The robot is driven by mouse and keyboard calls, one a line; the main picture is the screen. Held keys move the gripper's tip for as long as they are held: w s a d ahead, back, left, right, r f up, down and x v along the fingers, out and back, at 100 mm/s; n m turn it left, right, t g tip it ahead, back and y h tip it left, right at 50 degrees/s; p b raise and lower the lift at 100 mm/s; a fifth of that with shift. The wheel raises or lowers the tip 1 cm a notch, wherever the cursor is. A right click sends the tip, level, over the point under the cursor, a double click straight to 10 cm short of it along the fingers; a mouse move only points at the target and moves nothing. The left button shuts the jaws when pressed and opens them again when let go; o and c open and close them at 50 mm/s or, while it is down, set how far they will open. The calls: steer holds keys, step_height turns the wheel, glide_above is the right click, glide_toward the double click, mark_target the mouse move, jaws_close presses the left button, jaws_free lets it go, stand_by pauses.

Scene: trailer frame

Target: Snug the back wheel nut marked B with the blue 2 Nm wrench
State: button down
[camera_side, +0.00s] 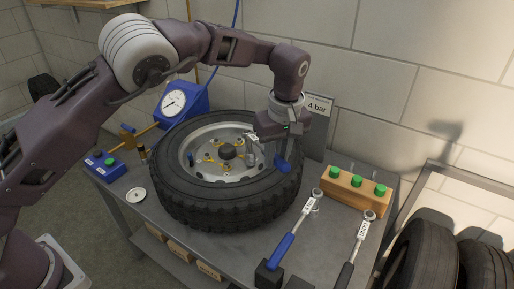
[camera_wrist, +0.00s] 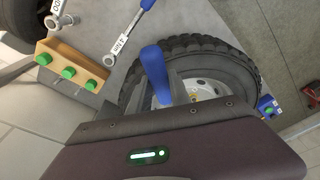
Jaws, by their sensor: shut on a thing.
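My gripper (camera_side: 272,158) is over the right part of the wheel, shut on a wrench with a blue handle (camera_side: 283,164). The same handle (camera_wrist: 155,74) stands up between the fingers in the wrist view. The wrench's pale head end reaches left over the rim; its label is unreadable. The wheel (camera_side: 228,205) lies flat on the bench, with several gold nuts (camera_side: 211,162) around a dark hub (camera_side: 228,152). The letters by the nuts are too small to read, so I cannot tell which is B, or whether the wrench touches a nut.
A second blue-handled wrench (camera_side: 281,249), labelled 4 Nm in the wrist view, and a dark-handled wrench (camera_side: 353,253) lean at the bench front. A wooden block with green knobs (camera_side: 352,189) is right. A blue gauge box (camera_side: 190,102) and a 4 bar sign (camera_side: 319,108) stand behind.

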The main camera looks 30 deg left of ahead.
steer(key=shift+r, duration=0.1)
steer(key=shift+t+y, duration=0.3)
steer(key=shift+y, duration=0.1)
step_height(320, 180, up, 6)
steer(key=shift+w+a, duration=0.1)
steer(key=w+a+f+t+y, duration=0.1)
steer(key=w+a+f+y, duration=0.1)
steer(key=a+f, duration=0.3)
steer(key=shift+w+a+f+t, duration=0.15)
steer(key=shift+w+a+t, duration=0.25)
steer(key=shift+w+a, duration=0.5)
